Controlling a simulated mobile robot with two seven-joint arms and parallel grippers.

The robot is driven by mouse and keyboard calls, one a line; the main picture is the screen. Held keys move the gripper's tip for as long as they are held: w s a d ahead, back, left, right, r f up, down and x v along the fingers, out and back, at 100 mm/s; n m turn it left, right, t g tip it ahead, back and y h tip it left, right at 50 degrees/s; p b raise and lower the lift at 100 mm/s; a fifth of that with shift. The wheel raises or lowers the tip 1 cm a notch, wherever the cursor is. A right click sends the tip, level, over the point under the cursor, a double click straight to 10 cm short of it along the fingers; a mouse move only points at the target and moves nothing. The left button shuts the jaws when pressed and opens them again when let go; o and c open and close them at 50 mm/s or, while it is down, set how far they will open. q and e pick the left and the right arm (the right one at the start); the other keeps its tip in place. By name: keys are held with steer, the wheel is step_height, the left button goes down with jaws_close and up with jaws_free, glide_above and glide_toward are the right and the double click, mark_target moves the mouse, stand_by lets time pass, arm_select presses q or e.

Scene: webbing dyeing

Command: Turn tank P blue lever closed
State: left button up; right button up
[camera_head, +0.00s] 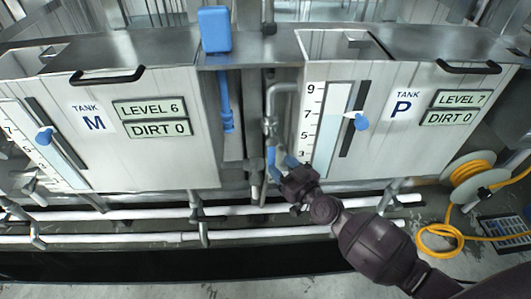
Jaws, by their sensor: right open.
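Tank P (376,150) is the metal tank on the right, with a blue "P" label and panels reading LEVEL 7 and DIRT 0. A blue lever (271,158) shows on the upright pipe at tank P's lower left, pointing roughly downward. My right gripper (281,172) comes in from the lower right and is open close beside this lever. More blue shows at the gripper's upper edge; I cannot tell whether it is part of the lever. Contact between fingers and lever is unclear. My left gripper is not in view.
Tank M (205,150) stands on the left, reading LEVEL 6 and DIRT 0. A blue box (214,29) sits above the gap between tanks. White pipes (130,214) run low in front. A yellow hose reel (468,180) stands on the right.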

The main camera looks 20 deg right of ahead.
mark_target(274, 159)
steer(key=x, duration=0.6)
steer(key=shift+w+a+b, duration=0.1)
steer(key=shift+w+b, duration=0.2)
steer(key=shift+w, duration=0.05)
jaws_close()
